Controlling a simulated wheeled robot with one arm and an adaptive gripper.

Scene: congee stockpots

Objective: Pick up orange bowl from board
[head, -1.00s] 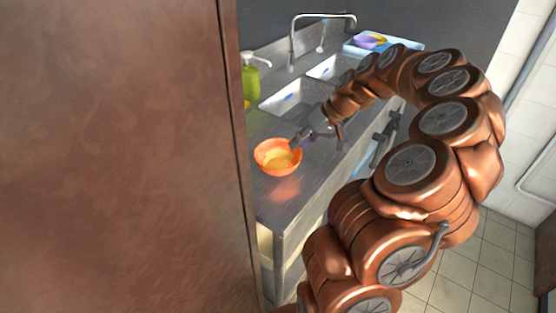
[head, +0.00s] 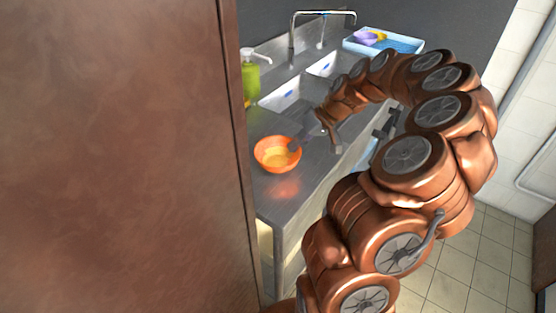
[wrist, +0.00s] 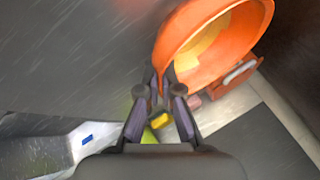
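The orange bowl (head: 268,157), yellowish inside, is at the near end of the steel counter in the head view. It fills the upper right of the wrist view (wrist: 240,60). My gripper (head: 297,146) is at the bowl's right rim in the head view. In the wrist view my gripper's fingertips (wrist: 161,80) are close together, with the bowl's rim edge between them. The gripper appears shut on that rim. I cannot tell whether the bowl rests on the counter or is slightly raised. No separate board is clear under it.
The steel counter (head: 299,197) has sink basins (head: 284,95) and a tap (head: 292,38). A green soap bottle (head: 250,80) stands at its left. A blue tray (head: 398,43) with a purple bowl (head: 366,38) is at the back. A large brown panel (head: 120,150) blocks the left.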

